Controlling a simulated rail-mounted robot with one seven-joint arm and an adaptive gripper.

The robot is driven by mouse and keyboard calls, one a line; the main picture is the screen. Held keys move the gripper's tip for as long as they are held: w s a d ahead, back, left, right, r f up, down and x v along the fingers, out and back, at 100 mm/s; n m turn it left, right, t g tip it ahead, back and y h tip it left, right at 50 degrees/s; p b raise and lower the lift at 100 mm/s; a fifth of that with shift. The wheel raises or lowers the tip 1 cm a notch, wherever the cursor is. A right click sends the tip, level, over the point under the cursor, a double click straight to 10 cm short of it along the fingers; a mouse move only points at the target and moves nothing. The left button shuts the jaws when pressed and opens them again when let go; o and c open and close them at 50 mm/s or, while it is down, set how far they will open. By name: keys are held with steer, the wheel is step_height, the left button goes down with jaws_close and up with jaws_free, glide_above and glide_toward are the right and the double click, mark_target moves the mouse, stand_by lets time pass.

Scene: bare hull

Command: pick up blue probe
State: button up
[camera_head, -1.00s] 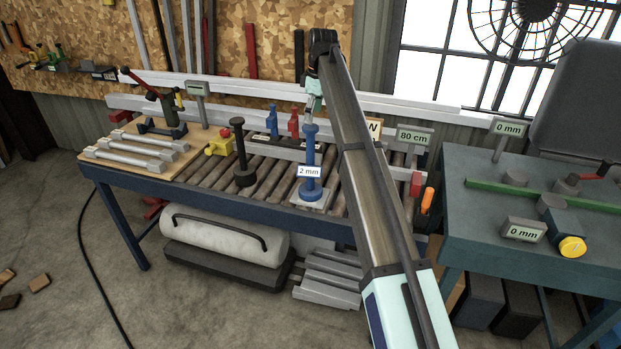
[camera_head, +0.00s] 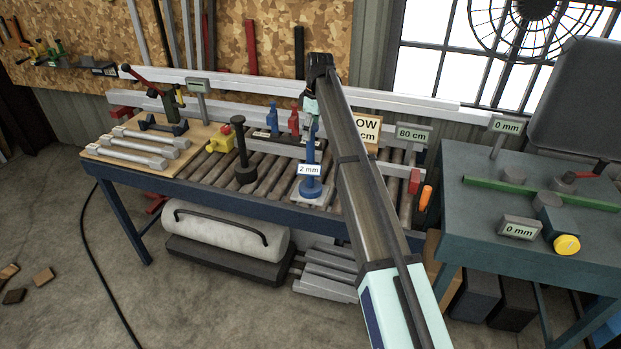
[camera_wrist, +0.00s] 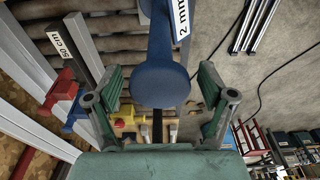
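The blue probe (camera_head: 311,172) stands upright on a small light base plate on the roller table, with a white "2 mm" label on its shaft. In the wrist view its round blue head (camera_wrist: 160,82) lies between the two green fingers of my gripper (camera_wrist: 160,92). The fingers are apart, with a gap on each side of the head. In the head view my gripper (camera_head: 311,112) is at the top of the probe, and partly hides it.
A black probe-like stand (camera_head: 243,152) is to the left, with a yellow block (camera_head: 221,140) behind it. Small blue (camera_head: 272,120) and red (camera_head: 294,121) pieces stand close behind. An "80 cm" sign (camera_head: 413,134) stands to the right.

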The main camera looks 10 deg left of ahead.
jaws_close()
steer(key=shift+r, duration=0.15)
